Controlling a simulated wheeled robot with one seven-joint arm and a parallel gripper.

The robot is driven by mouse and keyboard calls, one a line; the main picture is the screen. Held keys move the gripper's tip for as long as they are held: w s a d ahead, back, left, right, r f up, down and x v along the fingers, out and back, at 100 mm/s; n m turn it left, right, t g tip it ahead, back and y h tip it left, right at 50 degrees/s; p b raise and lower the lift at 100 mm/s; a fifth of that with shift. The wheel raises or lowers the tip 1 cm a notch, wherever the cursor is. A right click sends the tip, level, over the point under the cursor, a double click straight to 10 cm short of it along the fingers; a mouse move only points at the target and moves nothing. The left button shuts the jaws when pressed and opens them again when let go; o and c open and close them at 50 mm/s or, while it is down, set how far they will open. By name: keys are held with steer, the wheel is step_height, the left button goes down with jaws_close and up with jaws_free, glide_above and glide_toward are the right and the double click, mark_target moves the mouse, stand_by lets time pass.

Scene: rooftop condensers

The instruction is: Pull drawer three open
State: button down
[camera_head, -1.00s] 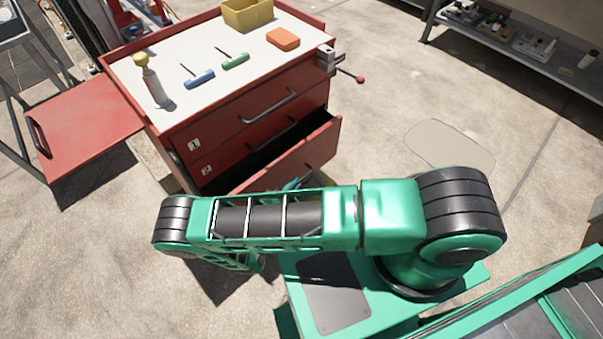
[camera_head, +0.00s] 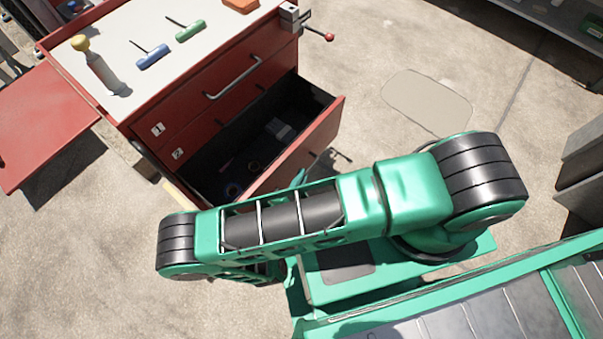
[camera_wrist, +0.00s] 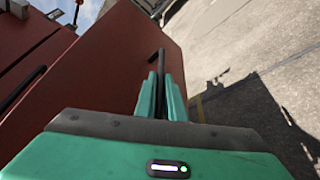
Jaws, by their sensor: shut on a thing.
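The red cabinet (camera_head: 190,125) has number plates 1 and 2 on its left edge. The drawer below plate 2, drawer three (camera_head: 312,140), stands well out with its dark inside showing; its own number is hidden. In the wrist view its red front (camera_wrist: 105,70) fills the left and middle. My gripper (camera_wrist: 161,80) is shut on the dark bar handle (camera_wrist: 160,58) of this front, a finger on each side. In the head view my arm hides most of the gripper and the handle.
Grey and dark small items (camera_head: 278,129) lie in the open drawer.

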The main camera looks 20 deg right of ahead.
steer(key=shift+d, duration=0.25)
steer(key=c, duration=1.8)
jaws_free()
steer(key=shift+c, duration=0.2)
steer(key=shift+a, duration=0.15)
steer(key=shift+r, duration=0.1)
